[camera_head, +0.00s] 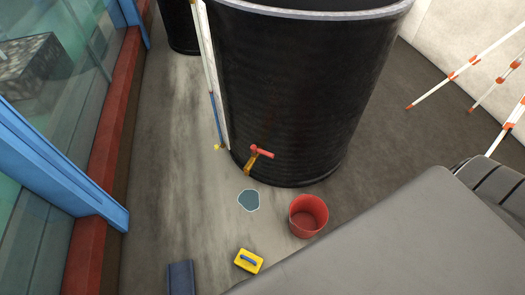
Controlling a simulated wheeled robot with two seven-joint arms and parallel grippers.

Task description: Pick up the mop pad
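No thing is plainly recognisable as a mop pad. A flat, rounded teal patch (248,200) with a pale edge lies on the concrete floor in front of the black tank; I cannot tell whether it is the pad or a puddle. A dark blue flat-looking piece (181,277) lies at the bottom edge, partly cut off. A yellow block with a blue handle (249,261) sits on the floor between it and the red bucket. Neither of my grippers is in view.
The red bucket (308,215) stands open right of the teal patch. The large black tank (300,90) has a red-handled tap (259,155). A blue and red frame (100,160) with glass runs along the left. Striped poles (465,68) stand at right. The floor left of the patch is clear.

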